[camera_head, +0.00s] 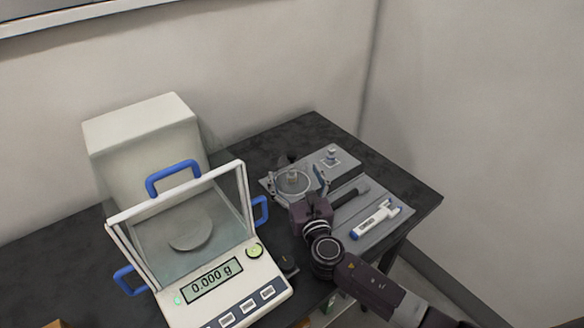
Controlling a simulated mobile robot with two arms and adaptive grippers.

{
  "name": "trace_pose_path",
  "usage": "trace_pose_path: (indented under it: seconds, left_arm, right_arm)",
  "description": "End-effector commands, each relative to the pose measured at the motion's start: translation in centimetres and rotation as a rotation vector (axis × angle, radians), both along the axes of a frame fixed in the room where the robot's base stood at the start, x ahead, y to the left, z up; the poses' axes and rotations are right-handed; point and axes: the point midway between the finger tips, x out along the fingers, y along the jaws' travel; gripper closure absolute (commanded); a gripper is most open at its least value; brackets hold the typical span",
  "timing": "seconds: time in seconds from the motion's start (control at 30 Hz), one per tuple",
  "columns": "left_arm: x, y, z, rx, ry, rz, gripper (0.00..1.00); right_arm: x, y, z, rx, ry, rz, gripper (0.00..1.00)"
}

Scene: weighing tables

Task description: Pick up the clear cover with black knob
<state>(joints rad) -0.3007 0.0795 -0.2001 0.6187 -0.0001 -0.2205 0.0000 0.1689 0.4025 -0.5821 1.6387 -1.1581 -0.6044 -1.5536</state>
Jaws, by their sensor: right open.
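A round, clear-looking piece (292,183) with a small greyish cylinder in its middle lies on the left part of a grey tray. It may be the clear cover, but I cannot make out a black knob on it. My right gripper (304,172) reaches in from the lower right. Its fingers are open and spread around the near right side of this round piece. I cannot tell whether they touch it. The gripper body hides part of the tray. My left gripper is not in view.
The grey tray (380,234) also holds a small metal weight (331,157), a black-handled tool (353,190) and a white-and-blue device (376,218). A balance (188,298) reading 0.000 g, with a blue-handled glass shield, stands left. A white box (145,140) stands behind it.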

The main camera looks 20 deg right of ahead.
Motion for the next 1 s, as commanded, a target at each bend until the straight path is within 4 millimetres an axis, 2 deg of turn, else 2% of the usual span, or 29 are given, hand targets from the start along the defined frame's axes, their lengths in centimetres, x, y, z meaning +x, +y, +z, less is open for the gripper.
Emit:
trace_pose_path:
  seconds: [0.1,0.2,0.43,0.87,1.0]
  left_arm:
    - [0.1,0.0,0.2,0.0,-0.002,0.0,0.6]
    - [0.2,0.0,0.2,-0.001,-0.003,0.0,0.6]
    - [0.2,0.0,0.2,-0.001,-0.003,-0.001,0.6]
    - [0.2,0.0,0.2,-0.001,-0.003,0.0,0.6]
    - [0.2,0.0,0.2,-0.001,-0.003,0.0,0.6]
  right_arm:
    - [1.6,0.0,0.1,0.0,-0.001,0.0,0.18]
    - [2.3,0.0,0.0,0.001,-0.001,0.0,0.18]
    - [2.4,-0.1,0.0,0.001,0.0,0.0,0.18]
    - [2.4,-0.1,0.0,0.001,0.0,0.0,0.64]
    - [2.4,-0.1,0.0,0.001,0.0,0.0,0.64]
